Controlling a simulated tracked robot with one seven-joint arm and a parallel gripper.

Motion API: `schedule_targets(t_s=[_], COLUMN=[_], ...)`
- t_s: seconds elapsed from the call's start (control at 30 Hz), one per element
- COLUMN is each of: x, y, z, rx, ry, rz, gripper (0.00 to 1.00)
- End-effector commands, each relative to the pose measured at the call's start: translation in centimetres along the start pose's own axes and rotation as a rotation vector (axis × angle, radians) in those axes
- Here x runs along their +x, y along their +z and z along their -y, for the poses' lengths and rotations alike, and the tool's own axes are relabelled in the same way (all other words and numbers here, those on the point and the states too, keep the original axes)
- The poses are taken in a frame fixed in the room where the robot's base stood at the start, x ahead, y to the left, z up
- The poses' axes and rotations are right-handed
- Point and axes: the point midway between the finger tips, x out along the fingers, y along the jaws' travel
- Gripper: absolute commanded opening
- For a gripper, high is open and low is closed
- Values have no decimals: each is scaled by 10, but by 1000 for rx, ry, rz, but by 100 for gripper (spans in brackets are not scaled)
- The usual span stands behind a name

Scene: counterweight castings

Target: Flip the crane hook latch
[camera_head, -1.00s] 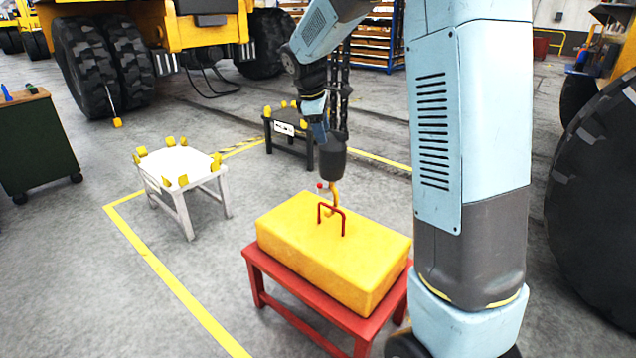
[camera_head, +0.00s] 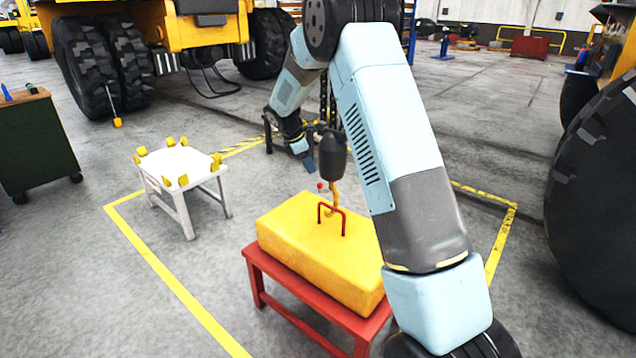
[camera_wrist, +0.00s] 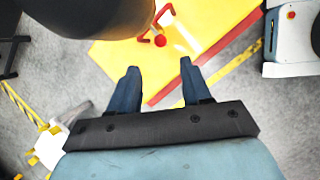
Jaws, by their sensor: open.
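The crane hook (camera_head: 333,197) hangs under a dark hook block (camera_head: 332,158) on chains, at the red lifting bail (camera_head: 343,222) of a yellow casting (camera_head: 310,250). A small red ball (camera_head: 320,185), seemingly on the latch, sits at the hook's left side. In the wrist view the red ball (camera_wrist: 160,41) lies just beyond the fingertips, between their lines, apart from them. My gripper (camera_wrist: 158,66) is open and empty. In the head view my gripper (camera_head: 309,164) is up and left of the red ball. The hook itself is mostly hidden behind the block in the wrist view.
The casting rests on a red stand (camera_head: 300,318). A white stand (camera_head: 178,163) with yellow corner blocks is to the left. A dark stand, largely covered by my arm, is behind. The hook block (camera_wrist: 90,15) is close to my gripper's left in the wrist view.

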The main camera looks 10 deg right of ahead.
Motion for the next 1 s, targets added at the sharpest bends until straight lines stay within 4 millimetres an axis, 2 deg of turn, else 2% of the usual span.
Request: schedule_targets(t_s=[0.1, 0.3, 0.5, 0.7, 1.0], x=[24, 58, 85, 98, 100], y=[1, 2, 2, 2, 2], z=[1, 1, 0, 0, 0], rx=[2, 4, 4, 3, 4], ry=[-4, -3, -2, -1, 0], rz=[1, 0, 0, 0, 0], gripper=[48, 48, 48, 48, 48])
